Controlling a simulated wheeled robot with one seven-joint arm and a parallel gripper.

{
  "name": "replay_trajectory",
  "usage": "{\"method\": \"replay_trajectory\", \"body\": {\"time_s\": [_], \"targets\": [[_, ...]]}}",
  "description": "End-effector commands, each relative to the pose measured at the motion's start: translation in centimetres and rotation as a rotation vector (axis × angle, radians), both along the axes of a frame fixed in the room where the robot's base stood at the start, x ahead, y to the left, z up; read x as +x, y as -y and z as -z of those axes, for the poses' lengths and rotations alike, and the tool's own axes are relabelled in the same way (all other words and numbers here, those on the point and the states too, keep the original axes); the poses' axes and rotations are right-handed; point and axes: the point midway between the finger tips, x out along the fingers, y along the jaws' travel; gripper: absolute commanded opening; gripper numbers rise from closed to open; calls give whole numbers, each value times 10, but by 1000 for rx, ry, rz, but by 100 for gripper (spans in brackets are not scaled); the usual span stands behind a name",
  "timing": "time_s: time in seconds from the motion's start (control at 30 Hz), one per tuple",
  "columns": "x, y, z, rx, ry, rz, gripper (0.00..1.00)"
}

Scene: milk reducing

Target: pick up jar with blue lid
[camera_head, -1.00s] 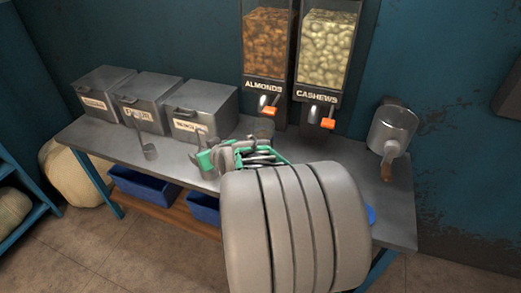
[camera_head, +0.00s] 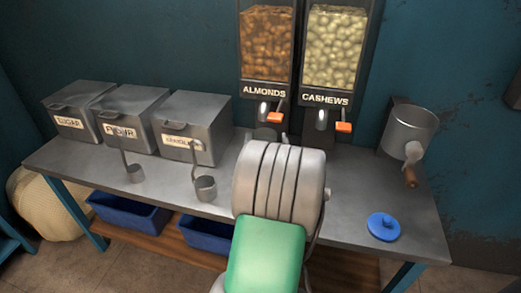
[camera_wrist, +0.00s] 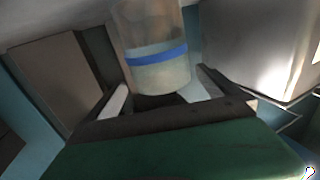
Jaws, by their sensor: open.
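In the head view my arm hides the gripper.
Three labelled metal bins (camera_head: 123,120) and two small scoops (camera_head: 205,188) stand on the left of the table (camera_head: 345,200). Almond (camera_head: 266,45) and cashew (camera_head: 333,50) dispensers hang at the back. A metal grinder (camera_head: 410,130) is at the right. Blue bins (camera_head: 130,213) sit below.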

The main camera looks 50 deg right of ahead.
Motion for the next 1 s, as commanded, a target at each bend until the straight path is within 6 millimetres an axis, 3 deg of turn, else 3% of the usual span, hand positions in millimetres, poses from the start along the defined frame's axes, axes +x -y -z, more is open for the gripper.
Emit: {"method": "replay_trajectory", "body": {"time_s": [0.3,0.57,1.0], "targets": [[37,35,2,1,0,-2,100],[40,37,2,1,-1,-3,99],[41,36,2,1,0,-4,63]]}}
